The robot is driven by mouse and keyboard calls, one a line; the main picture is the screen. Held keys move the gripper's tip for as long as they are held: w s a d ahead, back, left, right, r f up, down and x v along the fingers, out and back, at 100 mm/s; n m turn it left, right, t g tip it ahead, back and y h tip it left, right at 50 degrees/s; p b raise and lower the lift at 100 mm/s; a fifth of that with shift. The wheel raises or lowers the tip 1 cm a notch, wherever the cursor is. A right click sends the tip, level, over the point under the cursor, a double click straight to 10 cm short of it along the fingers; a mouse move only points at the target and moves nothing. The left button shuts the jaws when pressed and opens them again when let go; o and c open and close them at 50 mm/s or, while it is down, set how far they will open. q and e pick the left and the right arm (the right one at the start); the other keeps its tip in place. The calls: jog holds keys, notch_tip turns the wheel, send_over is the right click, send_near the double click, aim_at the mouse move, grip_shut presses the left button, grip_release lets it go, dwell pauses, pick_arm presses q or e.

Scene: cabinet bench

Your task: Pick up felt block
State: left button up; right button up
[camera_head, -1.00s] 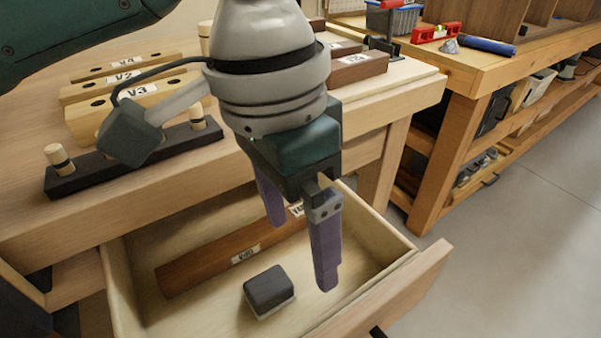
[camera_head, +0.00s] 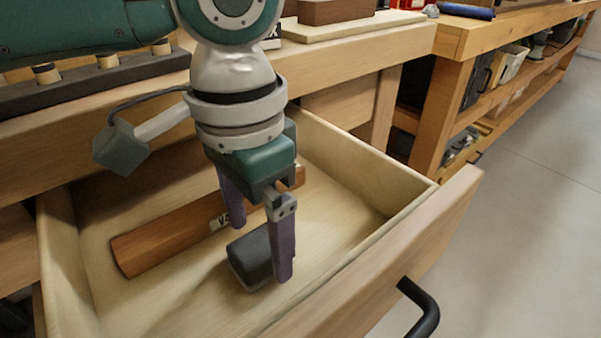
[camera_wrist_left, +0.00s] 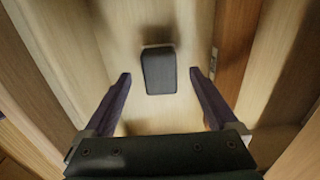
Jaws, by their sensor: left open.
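The felt block (camera_head: 250,258) is a small dark grey block with a pale underside, lying on the floor of the open drawer. My left gripper (camera_head: 258,252) points down into the drawer with its two purple fingers apart and empty. In the head view one finger partly covers the block. In the left wrist view the block (camera_wrist_left: 159,72) lies ahead of the open fingertips (camera_wrist_left: 160,75), roughly centred between them, and neither finger appears to touch it. My right gripper is not in view.
A brown wooden bar (camera_head: 165,240) with a label lies in the drawer behind the block. The drawer's front (camera_head: 400,260) has a black handle (camera_head: 420,308). The bench top with a dark peg rail (camera_head: 90,85) is behind. Drawer floor is clear at the right.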

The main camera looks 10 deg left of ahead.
pick_arm(q)
notch_tip(320, 180, down, 2)
jog(key=shift+f+b, duration=0.25)
jog(key=shift+b, duration=0.05)
jog(key=shift+r, duration=0.1)
jog(key=c, duration=1.5)
